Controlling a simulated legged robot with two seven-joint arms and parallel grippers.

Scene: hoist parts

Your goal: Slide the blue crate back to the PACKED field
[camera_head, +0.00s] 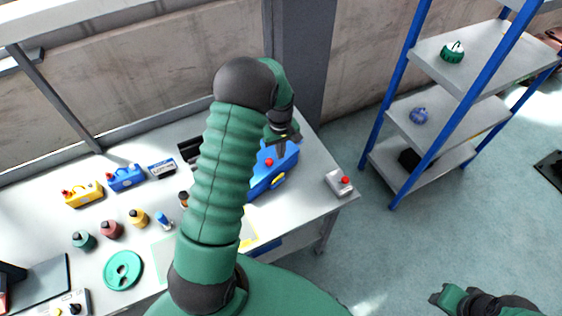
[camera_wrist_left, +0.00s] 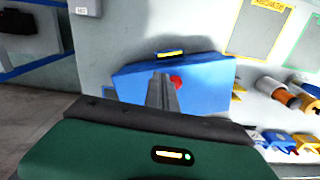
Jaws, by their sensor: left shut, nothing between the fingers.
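The blue crate (camera_head: 288,165) stands near the right end of the workbench, partly hidden behind my left arm, with a red knob-like part at its top. In the left wrist view the blue crate (camera_wrist_left: 205,82) lies beyond my fingers, the red part beside them. My left gripper (camera_head: 284,139) is shut and empty, over the crate's far side; in the wrist view its fingers (camera_wrist_left: 162,92) overlap the crate, and I cannot tell whether they touch. My right gripper (camera_head: 440,297) is at the lower right, away from the bench; its jaw state is unclear. I cannot read a PACKED label.
A yellow-outlined field (camera_wrist_left: 258,25) lies beside the crate. A grey box with a red button (camera_head: 341,183) stands at the bench's right corner. Yellow (camera_head: 83,194) and blue (camera_head: 125,178) units and several small bottles stand at left. A blue-framed shelf (camera_head: 440,125) stands right.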

